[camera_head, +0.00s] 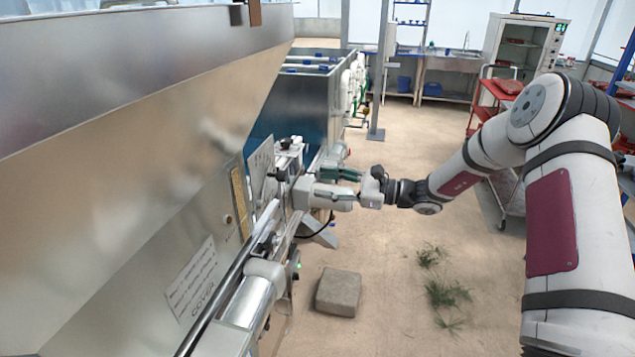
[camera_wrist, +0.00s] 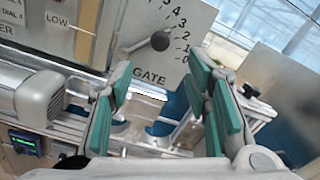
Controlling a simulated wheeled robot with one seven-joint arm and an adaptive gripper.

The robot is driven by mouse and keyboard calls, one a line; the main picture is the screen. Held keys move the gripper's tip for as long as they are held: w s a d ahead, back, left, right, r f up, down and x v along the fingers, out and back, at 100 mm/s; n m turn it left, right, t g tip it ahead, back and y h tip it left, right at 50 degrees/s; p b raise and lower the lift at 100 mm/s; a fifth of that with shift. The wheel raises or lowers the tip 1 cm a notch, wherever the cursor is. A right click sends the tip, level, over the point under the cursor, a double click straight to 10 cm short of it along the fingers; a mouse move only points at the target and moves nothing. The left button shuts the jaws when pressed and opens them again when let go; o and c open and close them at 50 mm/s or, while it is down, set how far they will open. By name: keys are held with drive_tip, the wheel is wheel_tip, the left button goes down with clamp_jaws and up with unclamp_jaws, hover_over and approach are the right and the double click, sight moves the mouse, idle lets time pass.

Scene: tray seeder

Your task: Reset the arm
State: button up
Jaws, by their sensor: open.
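My arm reaches in from the right in the head view, and my gripper (camera_head: 335,173) is close to the side of the seeder machine (camera_head: 160,150). In the wrist view my gripper (camera_wrist: 165,98) is open, its green-padded fingers apart with nothing between them. Beyond the fingers is a gate plate (camera_wrist: 172,40) with a number scale and the word GATE. A lever with a dark round knob (camera_wrist: 160,40) stands in front of the scale, apart from the fingers.
A grey motor housing (camera_wrist: 42,98) and a small control box with a green display (camera_wrist: 25,142) sit left of my gripper. A stone block (camera_head: 338,292) lies on the floor below. A red cart (camera_head: 497,92) stands behind my arm. The floor between is mostly clear.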

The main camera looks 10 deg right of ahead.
drive_tip(key=s+a+r+n+g+h, duration=0.25)
drive_tip(key=s+r+n+h, duration=0.2)
drive_tip(key=s, duration=0.45)
drive_tip(key=s+a+r+n+g+h, duration=0.2)
drive_tip(key=s+r+n+g+h, duration=0.15)
drive_tip(key=s+n, duration=0.35)
drive_tip(key=s+d+r+n+t+h, duration=0.1)
drive_tip(key=s+d+r+n+h, duration=0.1)
drive_tip(key=s, duration=0.5)
drive_tip(key=s+d+r+n+t+h, duration=0.2)
drive_tip(key=s+d+h, duration=0.1)
drive_tip(key=s+d, duration=0.2)
drive_tip(key=s+d+r+n+t+h, duration=0.1)
drive_tip(key=s+d+r+n+h, duration=0.1)
drive_tip(key=s, duration=0.8)
drive_tip(key=d+r+h, duration=0.1)
drive_tip(key=d, duration=0.1)
drive_tip(key=shift+d+t+h+b, duration=0.3)
drive_tip(key=shift+t+b, duration=0.1)
